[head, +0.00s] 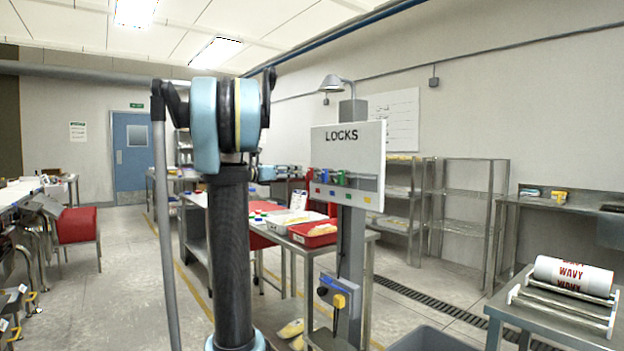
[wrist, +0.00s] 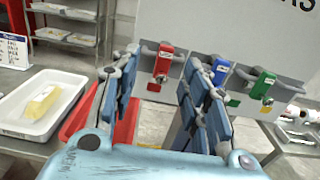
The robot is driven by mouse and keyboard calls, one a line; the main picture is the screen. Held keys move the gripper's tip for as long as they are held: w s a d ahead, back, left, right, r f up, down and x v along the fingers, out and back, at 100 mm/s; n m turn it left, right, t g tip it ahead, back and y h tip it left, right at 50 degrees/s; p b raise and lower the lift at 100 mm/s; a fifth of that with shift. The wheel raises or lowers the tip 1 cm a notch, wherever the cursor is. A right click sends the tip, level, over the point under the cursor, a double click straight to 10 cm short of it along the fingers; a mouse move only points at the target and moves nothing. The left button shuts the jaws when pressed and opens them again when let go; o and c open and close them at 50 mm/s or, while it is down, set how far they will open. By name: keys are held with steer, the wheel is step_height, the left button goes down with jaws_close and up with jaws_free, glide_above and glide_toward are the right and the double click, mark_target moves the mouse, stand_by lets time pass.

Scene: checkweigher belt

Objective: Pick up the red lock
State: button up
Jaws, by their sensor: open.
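The red lock (wrist: 161,67) hangs from a shackle on the front of the pale lock board (wrist: 250,30). In the wrist view it appears between the two blue fingers of my gripper (wrist: 160,80). The fingers are apart and nothing is held; I cannot tell how far the lock is from the fingertips. A blue lock (wrist: 219,72) and a green lock (wrist: 263,86) hang to its right, the blue one close beside the right finger in the picture. In the head view the board reads LOCKS (head: 345,150), with the red lock (head: 309,179) small near its left edge.
A white tray with a yellow item (wrist: 40,103) lies left of my gripper, on a table. A red tray (head: 314,233) sits below the board. A box with a yellow knob (head: 340,300) is on the board's post. A WAVY roll (head: 572,275) rests on rollers at right.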

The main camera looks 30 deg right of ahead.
mark_target(309, 171)
steer(key=shift+s+d+f, duration=0.1)
steer(key=shift+d, duration=3.2)
steer(key=shift+c, duration=0.6)
jaws_close()
